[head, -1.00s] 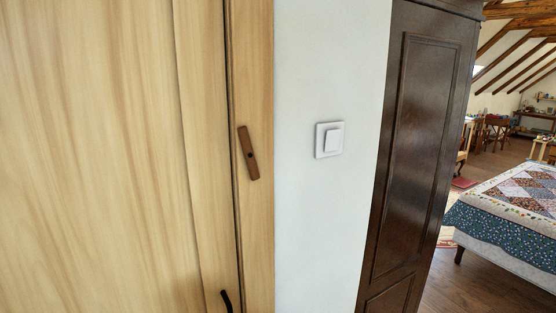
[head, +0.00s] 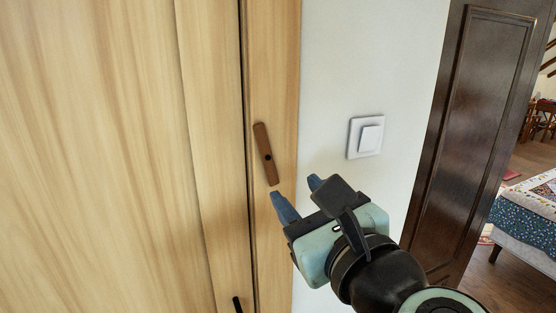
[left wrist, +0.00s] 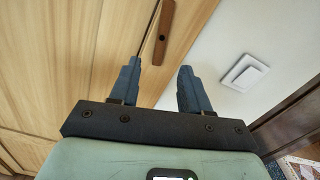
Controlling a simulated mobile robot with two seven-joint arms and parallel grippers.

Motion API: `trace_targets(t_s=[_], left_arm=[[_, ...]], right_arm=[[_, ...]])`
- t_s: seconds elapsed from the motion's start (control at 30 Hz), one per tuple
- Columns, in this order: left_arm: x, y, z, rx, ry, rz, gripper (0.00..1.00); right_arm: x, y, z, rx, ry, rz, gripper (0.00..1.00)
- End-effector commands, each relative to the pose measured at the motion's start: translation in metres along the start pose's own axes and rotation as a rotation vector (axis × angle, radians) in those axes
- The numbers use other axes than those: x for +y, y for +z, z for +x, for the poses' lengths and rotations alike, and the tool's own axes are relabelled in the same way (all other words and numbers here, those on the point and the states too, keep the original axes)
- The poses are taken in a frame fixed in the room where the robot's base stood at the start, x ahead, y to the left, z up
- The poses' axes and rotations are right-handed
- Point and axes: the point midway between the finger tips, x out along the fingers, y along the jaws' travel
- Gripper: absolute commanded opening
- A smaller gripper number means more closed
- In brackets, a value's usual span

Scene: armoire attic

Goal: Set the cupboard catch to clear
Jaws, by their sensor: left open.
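The cupboard catch (head: 265,153) is a small brown wooden bar with a dark pivot at its middle. It is on the pale wood frame strip, just right of the door seam. It stands near upright, its top leaning a little left, and does not visibly cross the seam. The cupboard door (head: 110,150) looks shut. My left gripper (head: 294,187) is open and empty, its blue fingers just below and right of the catch, apart from it. In the left wrist view the catch (left wrist: 163,30) shows beyond and between the fingertips. My right gripper is not in view.
A white light switch (head: 365,136) is on the white wall right of the catch, near my left gripper. A dark handle (head: 238,305) shows low on the door. A dark panelled wood piece (head: 470,130) and a quilt-covered bed (head: 530,215) are farther right.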

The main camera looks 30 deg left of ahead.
Motion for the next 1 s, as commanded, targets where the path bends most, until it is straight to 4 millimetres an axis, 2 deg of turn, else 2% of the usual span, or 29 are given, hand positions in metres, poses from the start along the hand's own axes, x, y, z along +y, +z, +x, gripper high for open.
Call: trace_targets(t_s=[0.1, 0.3, 0.5, 0.7, 0.93, 1.0], left_arm=[[0.0, 0.004, 0.028, -0.004, 0.005, 0.0, 0.47], [-0.002, 0.005, 0.069, -0.006, 0.003, 0.001, 0.47], [-0.002, 0.004, 0.096, -0.006, 0.001, 0.002, 0.47], [-0.001, 0.002, 0.105, -0.004, 0.0, 0.003, 0.47], [-0.001, 0.001, 0.105, -0.004, -0.001, 0.004, 0.47], [-0.001, 0.001, 0.105, -0.004, -0.001, 0.004, 0.24]], right_arm=[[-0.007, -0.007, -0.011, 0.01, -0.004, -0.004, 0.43], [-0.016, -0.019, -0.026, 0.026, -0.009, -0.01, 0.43], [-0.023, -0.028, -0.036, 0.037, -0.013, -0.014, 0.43], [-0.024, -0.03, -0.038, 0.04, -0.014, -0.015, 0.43], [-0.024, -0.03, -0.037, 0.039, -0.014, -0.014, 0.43], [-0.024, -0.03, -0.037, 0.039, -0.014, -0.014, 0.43]])
